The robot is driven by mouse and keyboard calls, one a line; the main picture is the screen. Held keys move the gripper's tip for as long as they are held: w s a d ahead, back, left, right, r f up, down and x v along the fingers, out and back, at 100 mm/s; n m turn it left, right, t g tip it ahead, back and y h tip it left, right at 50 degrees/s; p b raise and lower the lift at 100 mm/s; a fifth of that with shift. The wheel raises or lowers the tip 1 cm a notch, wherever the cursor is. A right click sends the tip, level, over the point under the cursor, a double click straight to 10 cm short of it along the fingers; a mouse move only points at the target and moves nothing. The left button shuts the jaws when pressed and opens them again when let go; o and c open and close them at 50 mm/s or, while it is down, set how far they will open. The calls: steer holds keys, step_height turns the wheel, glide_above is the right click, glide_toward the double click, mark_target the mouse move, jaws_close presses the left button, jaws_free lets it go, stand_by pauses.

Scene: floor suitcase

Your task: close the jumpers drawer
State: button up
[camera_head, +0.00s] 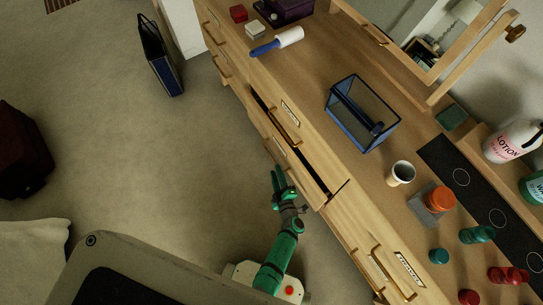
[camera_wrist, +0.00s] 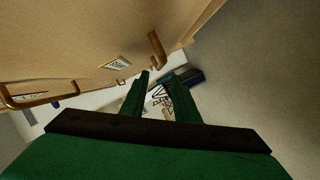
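The wooden dresser's front runs diagonally through the head view. One drawer (camera_head: 288,158) below the top row stands slightly out, with a dark gap along its upper edge. Whether this is the jumpers drawer I cannot tell, as no label reads clearly. My gripper (camera_head: 277,172) is just off this front at its lower end, near a handle (camera_head: 276,152); I cannot tell whether it touches. In the wrist view my gripper (camera_wrist: 164,74) has its two green fingers apart with nothing between them. A wooden face with a label (camera_wrist: 118,62) and a handle (camera_wrist: 157,48) lies above the fingers.
The dresser top holds a blue-edged glass box (camera_head: 362,115), a cup (camera_head: 400,173), a lint roller (camera_head: 278,41) and several jars.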

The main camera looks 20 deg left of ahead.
mark_target(271, 156)
steer(key=x, duration=1)
steer(key=shift+w, duration=0.1)
jaws_close()
